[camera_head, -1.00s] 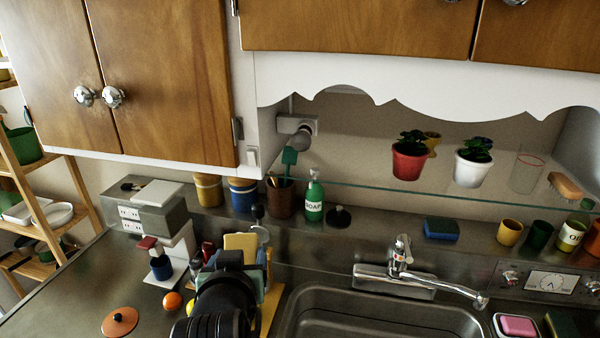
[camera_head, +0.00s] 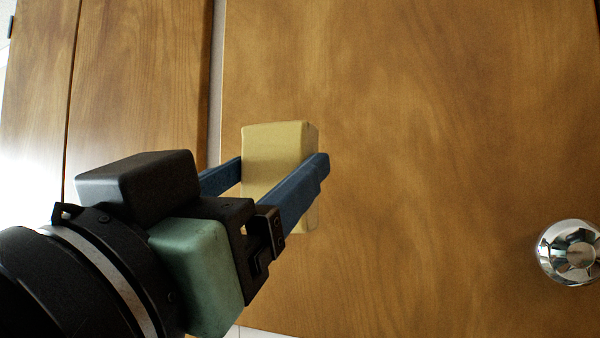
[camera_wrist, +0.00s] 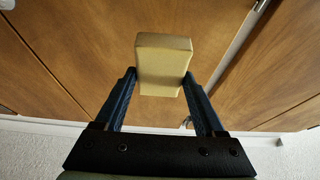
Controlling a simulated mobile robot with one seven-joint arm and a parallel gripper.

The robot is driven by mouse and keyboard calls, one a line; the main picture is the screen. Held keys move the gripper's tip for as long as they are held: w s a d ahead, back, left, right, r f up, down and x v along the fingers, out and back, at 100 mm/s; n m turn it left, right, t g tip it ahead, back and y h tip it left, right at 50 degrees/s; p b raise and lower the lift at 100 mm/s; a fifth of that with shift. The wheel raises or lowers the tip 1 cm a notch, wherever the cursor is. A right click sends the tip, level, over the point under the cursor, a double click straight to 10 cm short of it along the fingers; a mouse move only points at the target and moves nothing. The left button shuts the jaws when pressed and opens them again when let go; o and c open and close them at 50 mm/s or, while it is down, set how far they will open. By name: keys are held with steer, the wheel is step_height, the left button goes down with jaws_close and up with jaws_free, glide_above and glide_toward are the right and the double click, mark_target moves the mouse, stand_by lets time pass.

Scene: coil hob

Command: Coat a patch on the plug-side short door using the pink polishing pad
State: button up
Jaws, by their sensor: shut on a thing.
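My gripper (camera_head: 272,172) is shut on a pale yellow block-shaped pad (camera_head: 276,148); it does not look pink. The pad also shows between the blue fingers in the wrist view (camera_wrist: 163,58). It stands out beyond the fingertips toward the plug-side short door (camera_head: 430,130), a brown wood-grain door, near its left edge. I cannot tell whether the pad touches the door. The part of the door behind the pad is hidden. No coated patch stands out on the visible wood.
A round chrome knob (camera_head: 568,252) sticks out at the door's lower right. Tall wooden doors (camera_head: 135,85) lie to the left, past a narrow pale gap. The door face between pad and knob is clear.

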steer(key=shift+d+r, duration=0.1)
steer(key=shift+r, duration=0.1)
steer(key=shift+w+d, duration=0.3)
steer(key=shift+w, duration=0.45)
steer(key=shift+w+d, duration=0.25)
steer(key=shift+w, duration=0.55)
steer(key=shift+w+d, duration=0.3)
steer(key=shift+w, duration=0.45)
steer(key=shift+w+d, duration=0.2)
steer(key=shift+w, duration=0.3)
steer(key=shift+w+d, duration=0.2)
steer(key=shift+w, duration=0.25)
